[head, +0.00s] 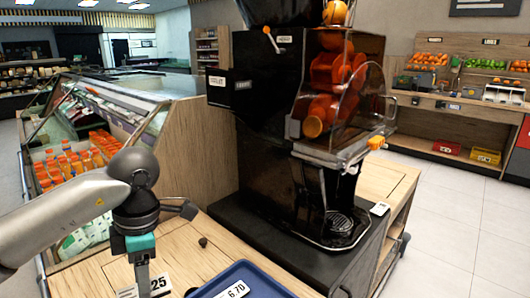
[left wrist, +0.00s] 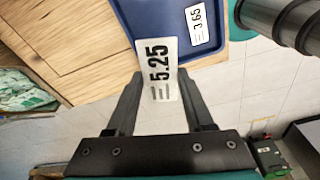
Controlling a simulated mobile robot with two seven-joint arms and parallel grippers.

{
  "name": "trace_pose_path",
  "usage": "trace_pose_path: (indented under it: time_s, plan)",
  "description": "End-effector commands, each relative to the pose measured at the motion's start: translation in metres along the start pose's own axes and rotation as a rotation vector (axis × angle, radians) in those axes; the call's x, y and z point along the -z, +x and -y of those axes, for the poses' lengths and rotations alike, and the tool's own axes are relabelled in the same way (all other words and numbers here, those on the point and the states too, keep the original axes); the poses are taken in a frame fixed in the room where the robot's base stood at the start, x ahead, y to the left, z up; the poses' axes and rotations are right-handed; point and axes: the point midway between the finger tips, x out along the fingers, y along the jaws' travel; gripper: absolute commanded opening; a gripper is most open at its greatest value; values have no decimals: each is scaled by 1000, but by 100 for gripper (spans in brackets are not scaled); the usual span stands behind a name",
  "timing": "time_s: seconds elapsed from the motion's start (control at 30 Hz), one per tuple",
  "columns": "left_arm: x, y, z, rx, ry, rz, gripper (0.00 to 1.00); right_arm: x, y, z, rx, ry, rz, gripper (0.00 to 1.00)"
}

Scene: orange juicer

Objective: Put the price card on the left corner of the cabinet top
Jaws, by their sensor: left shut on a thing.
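The white price card reading 5.25 (left wrist: 160,68) is between the fingers of my left gripper (left wrist: 158,92) in the left wrist view, and the gripper is shut on it. In the head view the card (head: 157,285) shows partly at the bottom edge, below my left gripper. The wooden cabinet top (head: 215,243) lies at the lower middle of the head view, and wood (left wrist: 62,28) shows at upper left in the left wrist view. My right gripper cannot be made out in either view.
A blue tray (head: 262,275) lies on the wood with another price card (head: 233,291). A small dark knob (head: 202,242) stands behind it. The large black orange juicer (head: 262,140) occupies the back middle. A glass display case with juice bottles (head: 75,165) stands at left.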

Motion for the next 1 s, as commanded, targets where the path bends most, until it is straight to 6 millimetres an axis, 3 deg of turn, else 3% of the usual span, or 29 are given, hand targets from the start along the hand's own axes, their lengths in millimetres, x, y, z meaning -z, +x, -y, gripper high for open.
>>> trace_pose_path:
  time_s: [0.7,1.0]
  plan:
    - [-24,-3,54,-214,1401,-1,0,0,0,0,0,0,0,50]
    - [-30,-5,78,-292,1916,0,0,0,0,0,0,1,0,50]
